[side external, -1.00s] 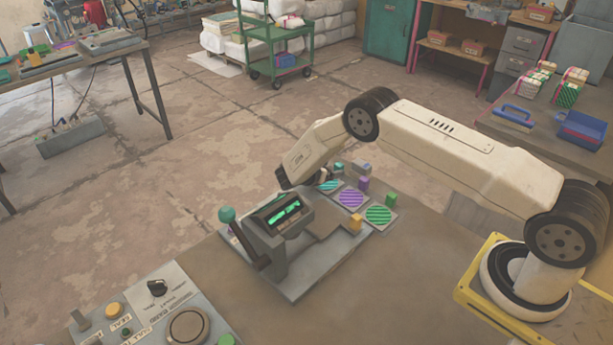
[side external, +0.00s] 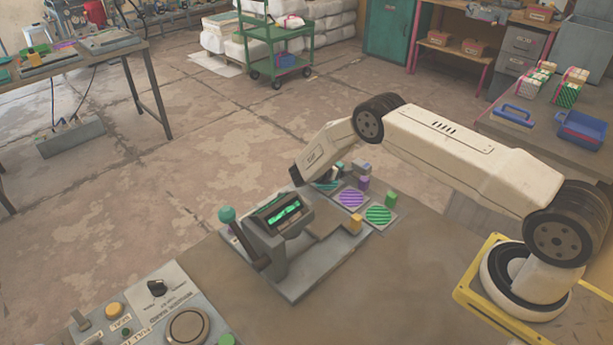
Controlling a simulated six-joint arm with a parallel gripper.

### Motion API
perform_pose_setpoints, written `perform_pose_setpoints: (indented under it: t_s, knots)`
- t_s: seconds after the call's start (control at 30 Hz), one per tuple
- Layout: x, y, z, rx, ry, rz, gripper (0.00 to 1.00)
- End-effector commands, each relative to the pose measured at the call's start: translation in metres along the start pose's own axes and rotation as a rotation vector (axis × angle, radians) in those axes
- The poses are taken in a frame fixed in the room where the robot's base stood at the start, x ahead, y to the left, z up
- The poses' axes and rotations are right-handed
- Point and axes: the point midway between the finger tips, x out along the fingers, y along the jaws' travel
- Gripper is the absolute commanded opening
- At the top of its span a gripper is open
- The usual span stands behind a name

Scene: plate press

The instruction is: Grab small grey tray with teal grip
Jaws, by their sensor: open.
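The small grey tray with the teal grip appears to be the one at the back left of the plate row, with a teal striped disc (side external: 327,185) partly hidden by my wrist. A small teal block (side external: 340,166) shows just behind it; whether it is this tray's grip is hard to tell. My gripper (side external: 308,180) is low beside this tray, at its left, and open. Its fingers are mostly hidden and tiny here, so I cannot tell whether they touch the tray.
Purple (side external: 351,198) and green (side external: 379,215) striped discs sit on grey trays to the right. A control panel (side external: 155,310) is at the front left.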

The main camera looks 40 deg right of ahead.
Motion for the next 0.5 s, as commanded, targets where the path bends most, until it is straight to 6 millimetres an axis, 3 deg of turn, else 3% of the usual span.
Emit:
perform_pose_setpoints:
  t_s: [0.2,0.43,0.5]
  knots:
    - [-0.0003,0.0001,0.0001,0.000,0.000,0.000,0.76]
    - [-0.0003,0.0001,0.0001,0.000,0.000,0.000,0.03]
    - [-0.0003,0.0001,0.0001,0.000,0.000,0.000,0.00]
